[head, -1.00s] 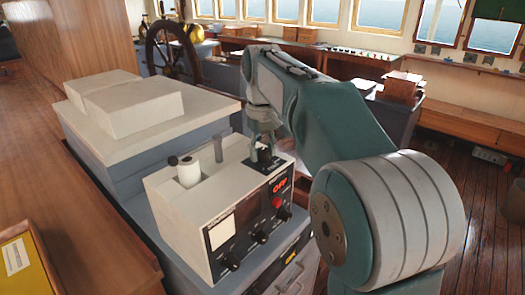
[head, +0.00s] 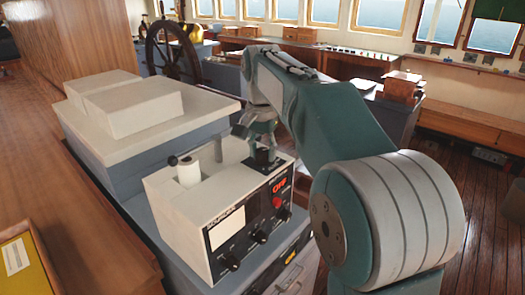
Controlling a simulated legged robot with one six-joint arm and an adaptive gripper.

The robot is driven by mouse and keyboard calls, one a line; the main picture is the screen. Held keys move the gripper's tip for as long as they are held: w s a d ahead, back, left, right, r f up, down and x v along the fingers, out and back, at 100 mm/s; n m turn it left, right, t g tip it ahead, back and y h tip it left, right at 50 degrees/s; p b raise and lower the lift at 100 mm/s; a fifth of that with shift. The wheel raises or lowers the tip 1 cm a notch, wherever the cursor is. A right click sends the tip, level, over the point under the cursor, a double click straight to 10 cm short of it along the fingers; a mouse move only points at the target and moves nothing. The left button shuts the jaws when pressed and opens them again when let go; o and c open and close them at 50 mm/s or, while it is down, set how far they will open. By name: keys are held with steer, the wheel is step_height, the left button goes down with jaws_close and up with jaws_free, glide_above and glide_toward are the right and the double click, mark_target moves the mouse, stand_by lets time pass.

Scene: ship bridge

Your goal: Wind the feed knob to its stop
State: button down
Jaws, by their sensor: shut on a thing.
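The feed knob sits on a small black plate (head: 262,163) on top of the pale instrument box (head: 185,225), at its back right corner. My gripper (head: 263,147) reaches down over the plate from above, with its fingertips low and close to it. It is shut on the knob, which the fingers mostly hide. How far the knob is turned cannot be read here. The box's dark front panel has a pale window, a red button (head: 277,202), a small red-lit display (head: 279,185) and several black knobs along the lower edge.
A white roll (head: 189,173) stands in the box top, left of my gripper, with a small dark-tipped post beside it. Pale blocks (head: 133,107) lie on the grey cabinet behind. A ship's wheel (head: 172,50) stands farther back. Open wooden floor (head: 475,200) lies to the right.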

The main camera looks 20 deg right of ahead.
steer(key=m, duration=0.4)
steer(key=shift+f+m, duration=0.2)
steer(key=shift+m, duration=0.1)
steer(key=m, duration=0.5)
steer(key=shift+m, duration=0.3)
steer(key=m, duration=1)
steer(key=shift+m, duration=0.3)
steer(key=shift+c, duration=1.3)
jaws_free()
steer(key=shift+a+r, duration=0.1)
